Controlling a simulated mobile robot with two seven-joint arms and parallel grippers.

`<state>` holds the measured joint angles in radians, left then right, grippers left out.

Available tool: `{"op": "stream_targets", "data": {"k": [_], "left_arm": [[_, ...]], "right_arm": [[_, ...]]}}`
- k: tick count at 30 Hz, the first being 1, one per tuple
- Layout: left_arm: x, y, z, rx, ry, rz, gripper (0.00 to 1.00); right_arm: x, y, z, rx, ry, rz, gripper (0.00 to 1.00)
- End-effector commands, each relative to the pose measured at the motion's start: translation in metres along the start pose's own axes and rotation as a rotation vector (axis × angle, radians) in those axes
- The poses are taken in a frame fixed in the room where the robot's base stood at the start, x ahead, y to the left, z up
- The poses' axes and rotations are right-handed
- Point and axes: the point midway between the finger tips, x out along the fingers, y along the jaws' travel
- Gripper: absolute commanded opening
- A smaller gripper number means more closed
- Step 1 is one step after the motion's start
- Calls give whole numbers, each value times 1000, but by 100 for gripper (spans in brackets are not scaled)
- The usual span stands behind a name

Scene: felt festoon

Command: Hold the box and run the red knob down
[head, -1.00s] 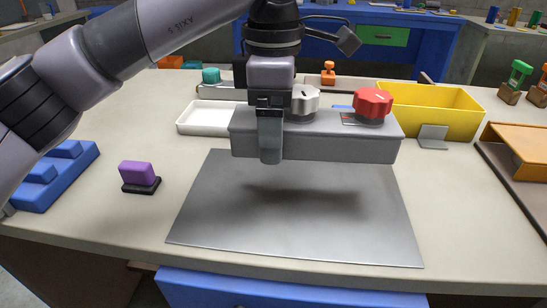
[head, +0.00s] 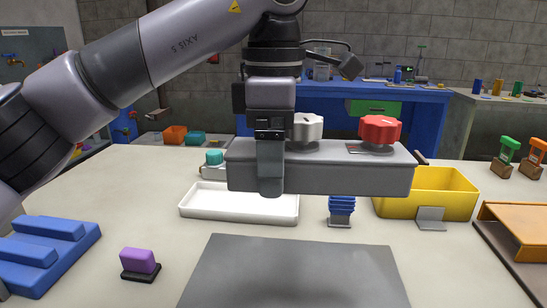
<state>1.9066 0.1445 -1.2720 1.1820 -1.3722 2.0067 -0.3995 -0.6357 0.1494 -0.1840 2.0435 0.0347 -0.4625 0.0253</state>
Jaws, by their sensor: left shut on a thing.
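The grey box (head: 345,178) is held in the air, roughly level, above the far part of the table. The red knob (head: 380,129) sits on top near its right end. A white knob (head: 308,127) sits on top further left, partly behind my gripper. My left gripper (head: 270,188) comes down over the box's left part and is shut on it. One finger shows against the front face; the other finger is hidden. My right gripper is out of view.
A grey metal mat (head: 295,270) lies bare at the front. A white tray (head: 240,205), a blue ribbed piece on a grey stand (head: 340,210) and a yellow bin (head: 440,192) stand behind it. A purple block (head: 138,261) and a blue block (head: 40,255) lie left.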

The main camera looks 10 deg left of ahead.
Motion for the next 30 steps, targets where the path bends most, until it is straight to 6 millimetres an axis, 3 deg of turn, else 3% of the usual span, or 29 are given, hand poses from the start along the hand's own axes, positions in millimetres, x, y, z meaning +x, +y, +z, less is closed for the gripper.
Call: {"op": "stream_targets", "data": {"k": [3,20,30], "left_arm": [[23,0,-1,-1,1,-1,30],[107,0,-1,-1,0,-1,30],[158,0,0,0,0,-1,30]], "right_arm": [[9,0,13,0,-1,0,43],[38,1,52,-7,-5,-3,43],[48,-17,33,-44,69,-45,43]]}}
